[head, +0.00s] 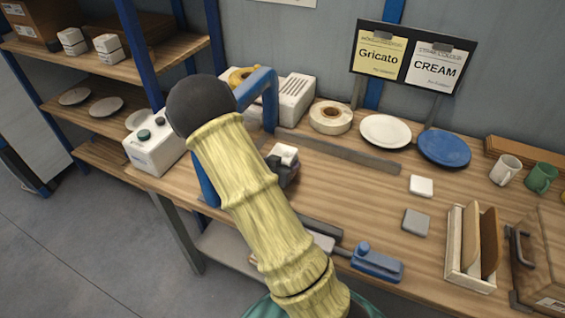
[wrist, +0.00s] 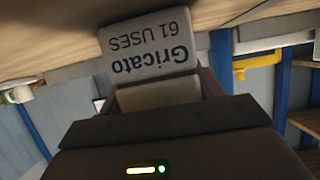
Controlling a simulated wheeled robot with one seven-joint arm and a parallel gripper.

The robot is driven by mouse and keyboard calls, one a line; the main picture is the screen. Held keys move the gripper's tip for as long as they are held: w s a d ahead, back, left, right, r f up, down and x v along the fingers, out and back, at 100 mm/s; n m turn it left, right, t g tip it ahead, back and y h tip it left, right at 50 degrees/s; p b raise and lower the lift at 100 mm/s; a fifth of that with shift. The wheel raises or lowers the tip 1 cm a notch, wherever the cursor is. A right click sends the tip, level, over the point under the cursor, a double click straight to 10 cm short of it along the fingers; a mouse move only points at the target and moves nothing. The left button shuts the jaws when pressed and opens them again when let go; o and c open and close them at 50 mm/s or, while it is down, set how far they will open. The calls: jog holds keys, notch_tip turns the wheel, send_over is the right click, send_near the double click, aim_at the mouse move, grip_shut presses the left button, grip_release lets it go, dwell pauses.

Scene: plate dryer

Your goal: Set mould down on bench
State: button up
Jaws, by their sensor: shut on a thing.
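The mould (wrist: 150,45), a light grey block marked "Gricato 61 USES", is held in my gripper (wrist: 160,88) and fills the upper middle of the wrist view. Its lettering appears upside down there. In the head view my dark gripper (head: 288,174) shows just right of my arm, over the left part of the bench (head: 350,195), with a pale block face (head: 284,153) at its end. The wooden bench surface also shows close to the mould in the wrist view (wrist: 60,30). I cannot tell whether the mould touches it.
A blue frame (head: 270,100) stands behind my gripper. A flat grey bar (head: 350,156) lies along the bench. A white block (head: 421,186), a grey block (head: 416,222) and a blue tool (head: 377,262) lie to the right. A sign (head: 381,53) reads "Gricato"; another (head: 437,66) reads "CREAM".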

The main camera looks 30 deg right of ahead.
jog(key=shift+f, duration=0.1)
jog(key=o, duration=1.5)
jog(key=shift+s+a+r, duration=0.1)
jog(key=shift+a+r, duration=0.05)
jog(key=shift+r, duration=0.05)
jog(key=v, duration=1.1)
jog(key=shift+s+a+r, duration=0.2)
jog(key=shift+r, duration=0.05)
